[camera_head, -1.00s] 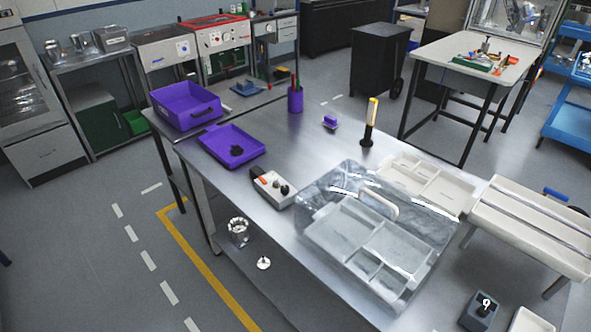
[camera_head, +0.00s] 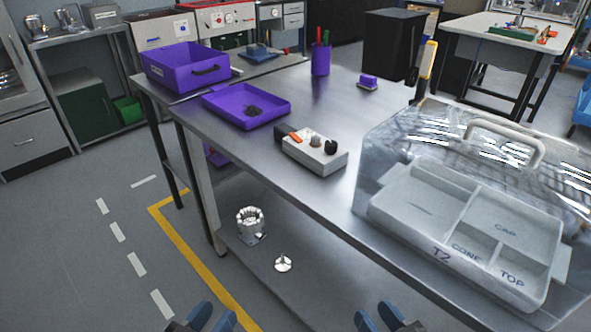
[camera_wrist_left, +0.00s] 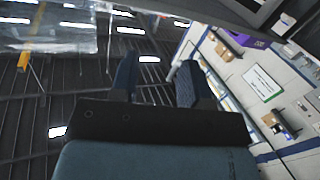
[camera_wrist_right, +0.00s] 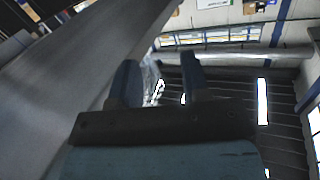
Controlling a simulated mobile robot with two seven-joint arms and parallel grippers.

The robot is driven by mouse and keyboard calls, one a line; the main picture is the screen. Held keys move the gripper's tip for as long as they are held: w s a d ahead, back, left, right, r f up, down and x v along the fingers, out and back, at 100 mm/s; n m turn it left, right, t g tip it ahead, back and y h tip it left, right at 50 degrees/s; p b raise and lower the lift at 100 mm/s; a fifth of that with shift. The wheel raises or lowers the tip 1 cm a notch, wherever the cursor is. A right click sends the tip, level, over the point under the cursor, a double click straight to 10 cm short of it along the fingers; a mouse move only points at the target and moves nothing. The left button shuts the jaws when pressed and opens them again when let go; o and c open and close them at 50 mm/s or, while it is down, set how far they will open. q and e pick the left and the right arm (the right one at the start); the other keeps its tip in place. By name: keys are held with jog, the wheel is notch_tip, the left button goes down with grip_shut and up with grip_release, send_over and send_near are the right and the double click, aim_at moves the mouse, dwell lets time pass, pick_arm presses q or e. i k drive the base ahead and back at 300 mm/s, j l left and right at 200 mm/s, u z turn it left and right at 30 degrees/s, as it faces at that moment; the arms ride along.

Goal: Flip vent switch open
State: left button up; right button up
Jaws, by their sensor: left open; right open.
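A light grey control box (camera_head: 318,160) lies on the metal table near its front edge in the head view. It carries an orange switch (camera_head: 296,137) at its left end and two dark knobs. I cannot read which control is the vent or tell its setting. My left gripper (camera_head: 212,316) is open and empty at the bottom of the head view, in front of the table and well short of the box. My right gripper (camera_head: 378,318) is open and empty, further right at the bottom edge. Both wrist views show only empty fingers and the room.
A clear cover with a handle (camera_head: 505,135) stands over a compartment tray (camera_head: 412,208) right of the box. A purple tray (camera_head: 270,92) and purple bin (camera_head: 165,77) are at the left. A metal housing (camera_head: 250,222) sits on the lower shelf. The table between box and cover is clear.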

aim_at(293, 135)
jog(key=k+j+z, duration=0.15)
jog(key=j+z, duration=0.3)
jog(key=k+j+z, duration=0.2)
jog(key=z, duration=0.25)
jog(key=k+j+z, duration=0.25)
jog(key=z, duration=0.2)
